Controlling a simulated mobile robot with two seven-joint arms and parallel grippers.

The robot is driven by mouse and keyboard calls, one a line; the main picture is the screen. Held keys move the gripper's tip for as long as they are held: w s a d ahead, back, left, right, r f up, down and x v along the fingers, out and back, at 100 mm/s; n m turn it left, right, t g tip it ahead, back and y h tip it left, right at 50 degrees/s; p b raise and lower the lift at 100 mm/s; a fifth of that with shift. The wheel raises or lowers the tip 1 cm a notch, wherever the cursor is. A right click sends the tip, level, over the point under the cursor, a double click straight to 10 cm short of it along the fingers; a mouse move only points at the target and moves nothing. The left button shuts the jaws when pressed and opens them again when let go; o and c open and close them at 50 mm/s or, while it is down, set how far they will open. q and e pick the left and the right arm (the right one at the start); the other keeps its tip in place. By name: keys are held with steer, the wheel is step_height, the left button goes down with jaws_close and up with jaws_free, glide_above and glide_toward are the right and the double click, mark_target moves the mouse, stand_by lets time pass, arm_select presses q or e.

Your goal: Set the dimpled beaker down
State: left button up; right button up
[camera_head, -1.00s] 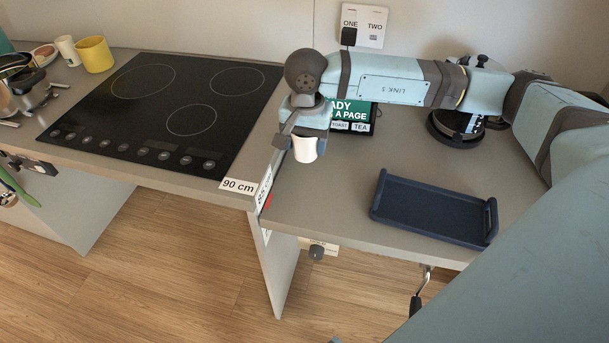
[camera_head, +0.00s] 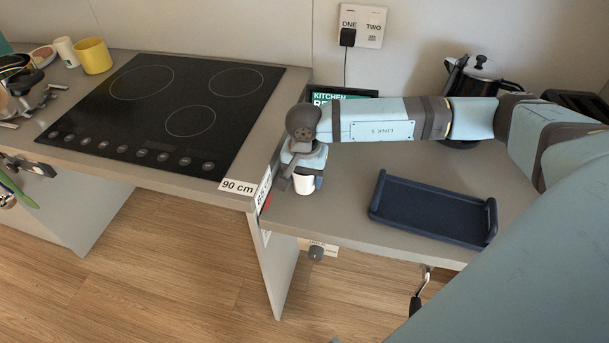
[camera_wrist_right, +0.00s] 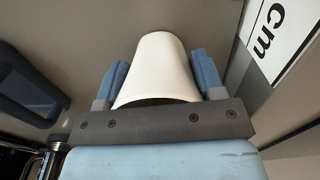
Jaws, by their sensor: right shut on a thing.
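The white beaker (camera_head: 304,184) is in my right gripper (camera_head: 303,172), at the left end of the lower counter in the head view. In the right wrist view the beaker (camera_wrist_right: 160,72) sits between the two blue fingers of the right gripper (camera_wrist_right: 162,80), which are shut on it. It looks upright and low over the counter; I cannot tell whether its base touches the surface. Its dimples do not show. My left gripper is not in view.
A dark blue tray (camera_head: 430,208) lies to the right on the lower counter (camera_head: 345,205). A step up to the hob counter, with a 90 cm label (camera_head: 238,187), is close on the left. A kettle (camera_head: 478,76) and a dark sign (camera_head: 345,93) stand behind. Counter between beaker and tray is clear.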

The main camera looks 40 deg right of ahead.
steer(key=shift+f, duration=0.15)
steer(key=o, duration=1)
step_height(320, 180, up, 12)
steer(key=shift+r, duration=0.2)
steer(key=shift+s+f, duration=0.1)
